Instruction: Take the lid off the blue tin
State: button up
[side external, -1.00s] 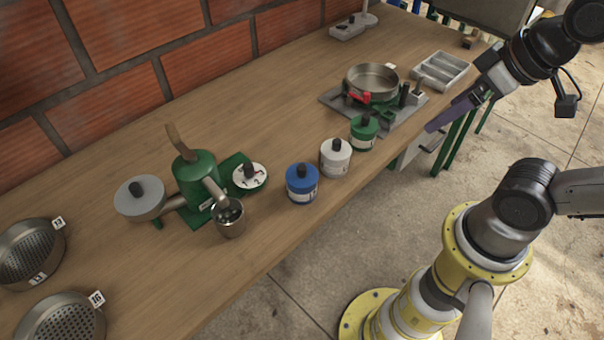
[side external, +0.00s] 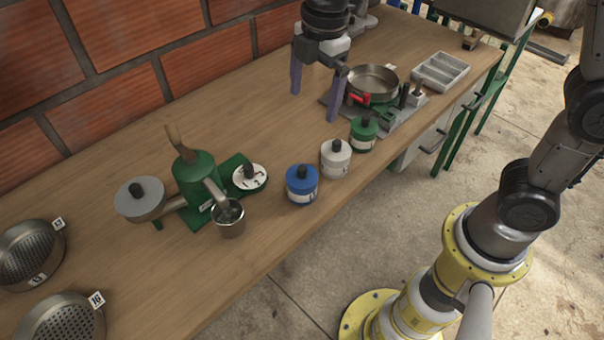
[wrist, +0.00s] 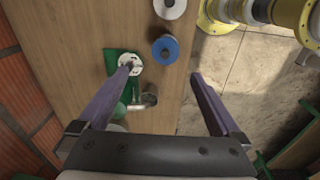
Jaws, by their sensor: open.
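The blue tin (side external: 302,190) stands upright near the front edge of the wooden bench, with its blue lid and black knob (side external: 301,171) on top. In the wrist view the blue lid (wrist: 165,49) shows from above, beyond my fingertips and between their lines. My gripper (side external: 314,107) is open and empty, pointing down above the bench, behind and above the tin. Its two purple fingers are wide apart, and it also shows in the wrist view (wrist: 162,74). It touches nothing that I can see.
A white tin (side external: 335,160) and a green tin (side external: 363,135) stand in a row right of the blue tin. A green pulper (side external: 194,178) with a metal cup (side external: 229,218) is to its left. A steel pan (side external: 372,83) stands behind. Bare bench lies behind the tins.

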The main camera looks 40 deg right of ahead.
jog(key=g, duration=0.1)
send_over(302, 167)
notch_tip(302, 167, down, 5)
jog(key=shift+n, duration=0.4)
notch_tip(302, 167, down, 7)
jog(key=shift+s+a+f, duration=0.1)
jog(key=shift+s, duration=0.05)
jog(key=shift+f, duration=2.85)
jog(key=shift+c, duration=0.2)
jog(key=c, duration=1)
jog(key=shift+r, duration=0.2)
